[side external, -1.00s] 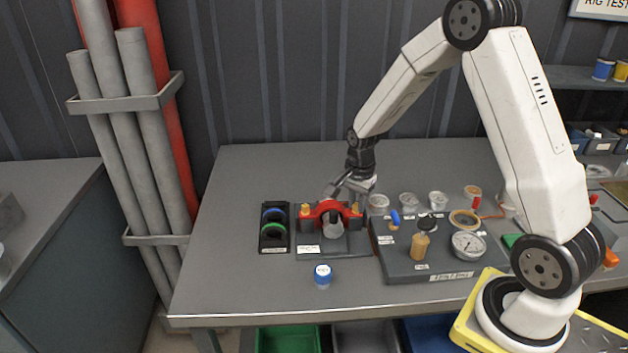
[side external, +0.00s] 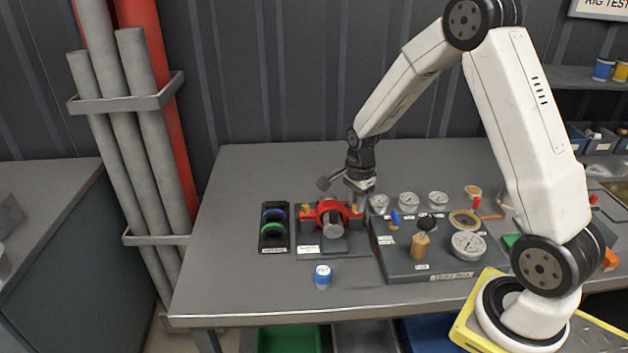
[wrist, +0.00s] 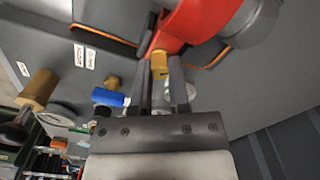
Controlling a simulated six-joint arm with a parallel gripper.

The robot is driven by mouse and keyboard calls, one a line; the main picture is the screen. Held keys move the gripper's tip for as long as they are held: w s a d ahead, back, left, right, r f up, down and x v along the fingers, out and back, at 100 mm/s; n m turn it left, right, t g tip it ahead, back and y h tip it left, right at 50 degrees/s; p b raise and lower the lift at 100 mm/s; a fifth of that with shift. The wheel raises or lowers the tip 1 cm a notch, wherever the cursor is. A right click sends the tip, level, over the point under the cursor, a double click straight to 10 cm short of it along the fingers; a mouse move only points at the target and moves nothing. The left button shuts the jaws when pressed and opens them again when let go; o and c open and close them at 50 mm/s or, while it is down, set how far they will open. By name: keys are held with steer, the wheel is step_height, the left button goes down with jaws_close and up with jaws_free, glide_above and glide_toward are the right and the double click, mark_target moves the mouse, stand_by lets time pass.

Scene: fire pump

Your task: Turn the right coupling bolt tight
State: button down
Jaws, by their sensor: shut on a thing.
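The red coupling (side external: 330,214) sits on a dark base plate on the bench, with a grey round end facing front. A yellow bolt (side external: 305,210) stands at its left side. The right coupling bolt (wrist: 159,62), also yellow, sits between my fingertips at the red coupling's edge in the wrist view. My gripper (wrist: 162,70) is shut on this bolt. In the side view my gripper (side external: 358,204) points down at the coupling's right side and partly hides the bolt.
A gauge panel (side external: 440,265) with a tan knob, blue lever and gauges stands close on the right. A black tray (side external: 274,245) with blue and green rings is on the left. The bench's front left is clear.

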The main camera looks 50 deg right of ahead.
steer(key=c, duration=0.6)
jaws_free()
steer(key=shift+r, duration=0.1)
steer(key=shift+r, duration=3.85)
steer(key=shift+s+a+f+n+t, duration=0.25)
steer(key=shift+s+a+n+t, duration=0.2)
steer(key=shift+s+a+n, duration=2.3)
steer(key=shift+s+a+f+n+t, duration=0.3)
steer(key=shift+s+a+n, duration=1.1)
steer(key=shift+n, duration=2.7)
steer(key=shift+s+a+f+n+t, duration=0.15)
steer(key=shift+s+a+n+t, duration=0.4)
steer(key=shift+s+a+n, duration=1.75)
steer(key=shift+w+a+n, duration=0.2)
steer(key=shift+w+n, duration=0.55)
steer(key=shift+n, duration=0.4)
